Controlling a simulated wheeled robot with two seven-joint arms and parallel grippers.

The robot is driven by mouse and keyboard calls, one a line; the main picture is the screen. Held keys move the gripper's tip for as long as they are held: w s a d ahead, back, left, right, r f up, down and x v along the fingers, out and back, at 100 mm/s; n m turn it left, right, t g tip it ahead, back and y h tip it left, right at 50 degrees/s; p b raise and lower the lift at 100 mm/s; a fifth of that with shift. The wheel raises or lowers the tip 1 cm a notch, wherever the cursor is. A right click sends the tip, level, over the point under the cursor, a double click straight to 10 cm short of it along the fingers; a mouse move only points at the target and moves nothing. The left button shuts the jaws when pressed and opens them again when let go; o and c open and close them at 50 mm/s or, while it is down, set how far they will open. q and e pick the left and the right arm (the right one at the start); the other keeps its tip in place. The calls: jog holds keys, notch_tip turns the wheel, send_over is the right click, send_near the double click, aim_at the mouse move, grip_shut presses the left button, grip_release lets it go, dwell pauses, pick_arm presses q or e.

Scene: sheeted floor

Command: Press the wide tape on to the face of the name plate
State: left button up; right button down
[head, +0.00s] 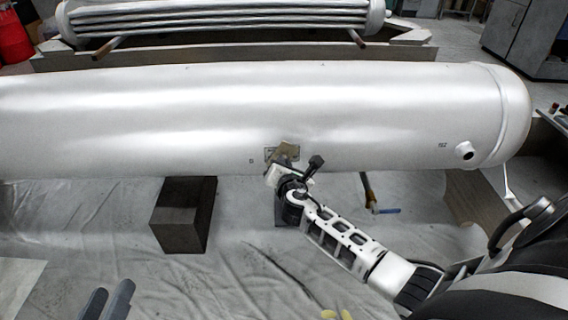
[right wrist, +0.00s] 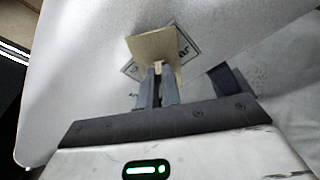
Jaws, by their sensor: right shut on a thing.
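The name plate (head: 268,154) is a small grey rectangle low on the near side of the big white cylindrical tank (head: 180,100). In the right wrist view the plate (right wrist: 187,50) shows a dark border and some letters, with its middle hidden. The wide tape (right wrist: 152,45) is a beige square in front of the plate, at an angle to it; I cannot tell whether it touches. It also shows in the head view (head: 289,147). My right gripper (right wrist: 158,75) is shut on a tab of the tape. My left gripper (head: 106,299) is empty, its two fingers apart, at the bottom left, far from the plate.
A dark block (head: 185,215) stands under the tank, left of my right arm. Grey sheeting covers the floor, with free room in front. A bundle of pipes (head: 215,18) lies behind.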

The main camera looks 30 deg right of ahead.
jog(key=shift+w+d, duration=0.15)
jog(key=shift+w, duration=0.15)
jog(key=c, duration=1.5)
grip_release()
